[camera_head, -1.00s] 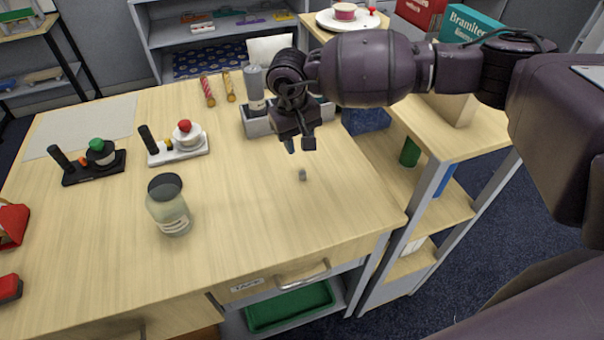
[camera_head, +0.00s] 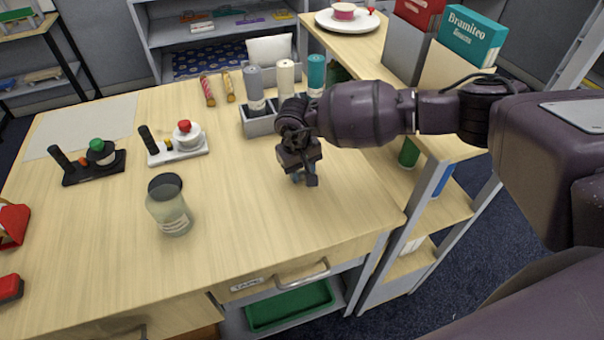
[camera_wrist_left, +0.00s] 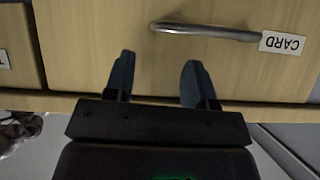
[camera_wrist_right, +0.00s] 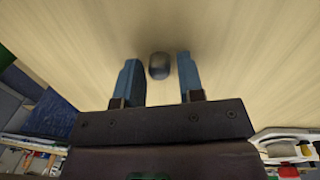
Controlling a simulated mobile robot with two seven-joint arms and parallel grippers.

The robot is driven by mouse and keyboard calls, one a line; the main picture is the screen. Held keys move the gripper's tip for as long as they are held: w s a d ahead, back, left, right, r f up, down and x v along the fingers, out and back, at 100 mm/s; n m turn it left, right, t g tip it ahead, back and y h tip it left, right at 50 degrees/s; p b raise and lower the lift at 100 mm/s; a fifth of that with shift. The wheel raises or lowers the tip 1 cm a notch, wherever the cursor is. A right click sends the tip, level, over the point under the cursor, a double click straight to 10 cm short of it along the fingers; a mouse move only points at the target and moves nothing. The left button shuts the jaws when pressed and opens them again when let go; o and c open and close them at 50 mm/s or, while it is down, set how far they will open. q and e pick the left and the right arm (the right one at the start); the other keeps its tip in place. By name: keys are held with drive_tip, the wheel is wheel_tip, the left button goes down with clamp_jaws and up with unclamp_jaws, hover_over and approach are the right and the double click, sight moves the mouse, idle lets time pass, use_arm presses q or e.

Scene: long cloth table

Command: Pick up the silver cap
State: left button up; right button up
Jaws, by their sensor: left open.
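The small silver cap (camera_wrist_right: 159,66) stands on the table between the two blue fingers of my right gripper (camera_wrist_right: 157,75), in the right wrist view. The fingers are open, with a gap on each side of the cap. In the head view my right gripper (camera_head: 305,180) is low over the right part of the table and hides the cap. My left gripper (camera_wrist_left: 160,80) is open and empty in front of a drawer front with a metal handle and a CARD label; it is not seen in the head view.
A glass jar with a dark lid (camera_head: 168,210) stands left of my right gripper. Two stamp-like stands, a black one (camera_head: 95,170) and a white one (camera_head: 180,152), are further left. The table front is clear.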

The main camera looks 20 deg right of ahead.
drive_tip(key=shift+f, duration=0.1)
clamp_jaws()
idle(0.3)
